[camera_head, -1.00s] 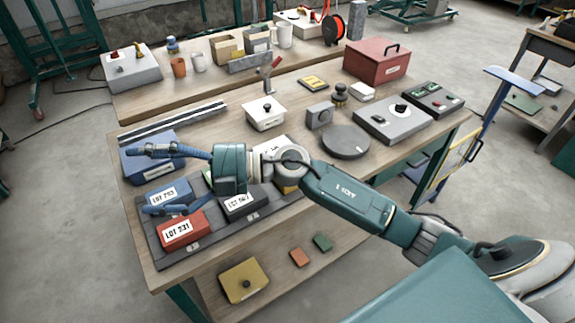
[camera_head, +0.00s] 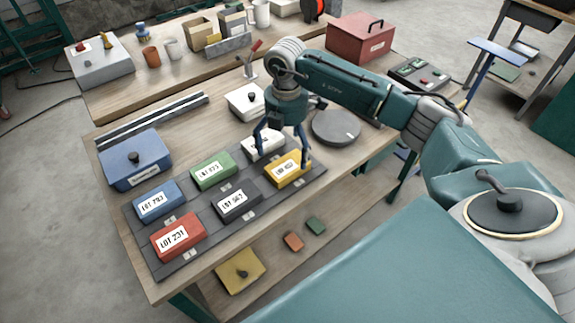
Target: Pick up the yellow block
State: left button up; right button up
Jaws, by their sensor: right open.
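The yellow block (camera_head: 285,172) has a white label and lies at the right front of a dark tray (camera_head: 164,262) on the wooden bench. My right gripper (camera_head: 281,160) points down just above and around the yellow block and the white block (camera_head: 263,142) behind it. Its fingers are spread, one at the left near the white block and one at the right by the yellow block's far end. I cannot tell whether a finger touches the block. My left gripper is not in view.
The tray also holds a green block (camera_head: 213,170), a blue block (camera_head: 157,201), a black block (camera_head: 237,203) and a red block (camera_head: 177,236). A blue lidded box (camera_head: 134,160) stands at the left. A grey round disc (camera_head: 336,127) lies behind, to the right.

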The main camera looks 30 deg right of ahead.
aim_at(285, 162)
jog(key=shift+a+f+p, duration=0.15)
jog(key=shift+f+p, duration=0.3)
jog(key=shift+f, duration=0.15)
notch_tip(285, 162, down, 4)
jog(key=shift+a+r+p, duration=0.15)
jog(key=shift+r+p, duration=0.05)
jog(key=shift+p, duration=0.7)
jog(key=shift+f, duration=0.45)
jog(key=shift+c, duration=0.5)
jog(key=shift+w+r, duration=0.1)
jog(key=c, duration=1.7)
